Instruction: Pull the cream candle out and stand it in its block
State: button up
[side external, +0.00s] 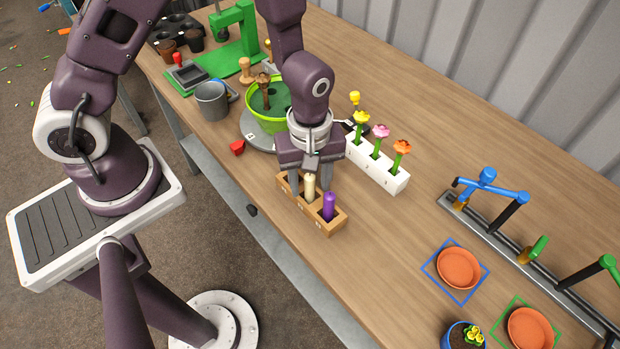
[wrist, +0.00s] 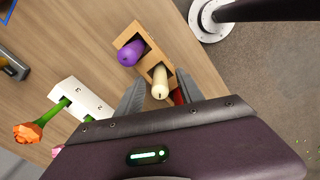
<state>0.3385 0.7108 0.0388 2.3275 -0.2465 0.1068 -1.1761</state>
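The cream candle (side external: 310,187) stands in the middle of the wooden block (side external: 327,229), next to the purple candle (side external: 329,204). My gripper (side external: 309,184) points down over the block, its fingers on either side of the cream candle. In the wrist view, the cream candle (wrist: 161,84) shows between the two fingers of my gripper (wrist: 160,86), with gaps beside it, so the gripper is open. The purple candle (wrist: 131,52) and the block (wrist: 127,35) also show there. A red thing (wrist: 179,97) is partly hidden behind one finger.
A white block of flowers (side external: 377,166) stands close to the right. A green bowl (side external: 268,121) and a grey mug (side external: 211,101) are behind to the left. A small red piece (side external: 237,147) lies near the table's front edge. Orange saucers (side external: 460,268) lie at the right.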

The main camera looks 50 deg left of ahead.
notch_tip(320, 180, up, 7)
jog(key=shift+r, duration=0.1)
dwell(0.3)
notch_tip(320, 180, up, 10)
jog(key=s+a+m+t+h, duration=0.1)
jog(key=s+a+m+t, duration=0.1)
jog(key=m, duration=0.2)
jog(key=s+a+r+m+t+y, duration=0.1)
jog(key=s+a+r+m+t, duration=0.2)
jog(key=s+a+r+m, duration=0.4)
jog(key=s+r+m, duration=0.1)
jog(key=s+r, duration=0.2)
jog(key=s, duration=0.1)
jog(key=shift+r+m+t, duration=0.25)
jog(key=shift+m+t, duration=0.05)
jog(key=shift+m, duration=0.1)
